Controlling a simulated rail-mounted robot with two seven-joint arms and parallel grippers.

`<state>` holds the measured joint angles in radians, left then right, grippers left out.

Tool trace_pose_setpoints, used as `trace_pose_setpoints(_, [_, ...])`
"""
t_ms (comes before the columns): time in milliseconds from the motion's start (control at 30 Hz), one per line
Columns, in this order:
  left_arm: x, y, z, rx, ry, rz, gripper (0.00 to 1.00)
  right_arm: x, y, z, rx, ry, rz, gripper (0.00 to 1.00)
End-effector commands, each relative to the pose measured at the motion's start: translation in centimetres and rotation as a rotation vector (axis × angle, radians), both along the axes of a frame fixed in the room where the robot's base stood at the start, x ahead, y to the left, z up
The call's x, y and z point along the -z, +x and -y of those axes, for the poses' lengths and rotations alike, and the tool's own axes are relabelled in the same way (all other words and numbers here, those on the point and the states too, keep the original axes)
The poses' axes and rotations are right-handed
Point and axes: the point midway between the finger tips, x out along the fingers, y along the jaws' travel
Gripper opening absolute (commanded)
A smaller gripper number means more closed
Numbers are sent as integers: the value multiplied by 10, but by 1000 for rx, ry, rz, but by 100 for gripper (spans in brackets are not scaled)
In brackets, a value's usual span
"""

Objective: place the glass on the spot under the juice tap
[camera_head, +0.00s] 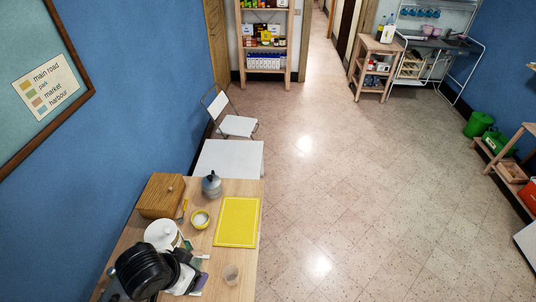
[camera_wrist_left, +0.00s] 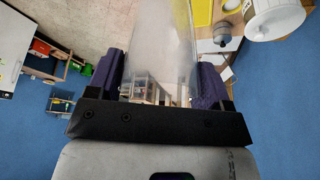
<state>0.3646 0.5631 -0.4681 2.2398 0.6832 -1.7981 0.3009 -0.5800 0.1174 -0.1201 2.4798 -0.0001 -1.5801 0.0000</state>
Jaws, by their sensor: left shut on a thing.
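My left gripper (camera_wrist_left: 163,75) has its purple fingers on either side of a clear glass (camera_wrist_left: 163,45), shut on it. In the head view my black left arm covers the table's near-left part, with the gripper (camera_head: 203,274) at its right end. A clear glass (camera_head: 231,274) shows just right of it near the table's right edge; I cannot tell whether it touches the table. A white lidded container (camera_head: 163,235) stands behind my arm, partly hidden, and also shows in the left wrist view (camera_wrist_left: 272,17). I cannot make out a juice tap or the spot under it. My right gripper is not in view.
The wooden table (camera_head: 226,256) holds a yellow board (camera_head: 237,222), a grey moka pot (camera_head: 211,184), a small yellow-rimmed bowl (camera_head: 200,219) and a wooden box (camera_head: 162,195). A blue wall is left. A white table (camera_head: 230,158) and chair stand beyond; the floor to the right is clear.

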Motion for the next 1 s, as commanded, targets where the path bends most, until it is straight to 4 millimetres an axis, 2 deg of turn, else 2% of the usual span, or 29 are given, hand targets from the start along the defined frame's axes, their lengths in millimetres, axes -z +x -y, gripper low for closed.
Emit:
trace_pose_setpoints(100, [-20,14,-6,-7,-1,4,45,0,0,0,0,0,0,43])
trace_pose_setpoints(333, [-36,24,-6,-9,-3,1,45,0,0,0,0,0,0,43])
trace_pose_setpoints(867, [-36,24,-6,-8,-4,-1,45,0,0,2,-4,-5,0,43])
trace_pose_setpoints(1000, [-24,23,-6,-8,-3,-2,45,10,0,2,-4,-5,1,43])
